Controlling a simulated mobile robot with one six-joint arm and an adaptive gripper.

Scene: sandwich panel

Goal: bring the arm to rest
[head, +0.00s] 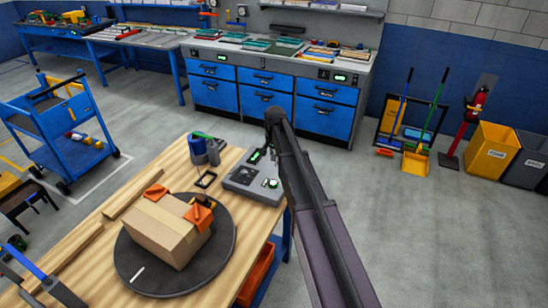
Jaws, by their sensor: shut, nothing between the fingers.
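My arm rises from the bottom edge, right of centre in the head view, as a long dark link with a rounded dark end near the blue cabinets. I make out no fingers on it, so my gripper is not in view. The arm passes just right of the grey control box (254,177) on the wooden table and seems to hold nothing.
A blue cart (80,150) stands at left. Blue cabinets (265,95) line the back.

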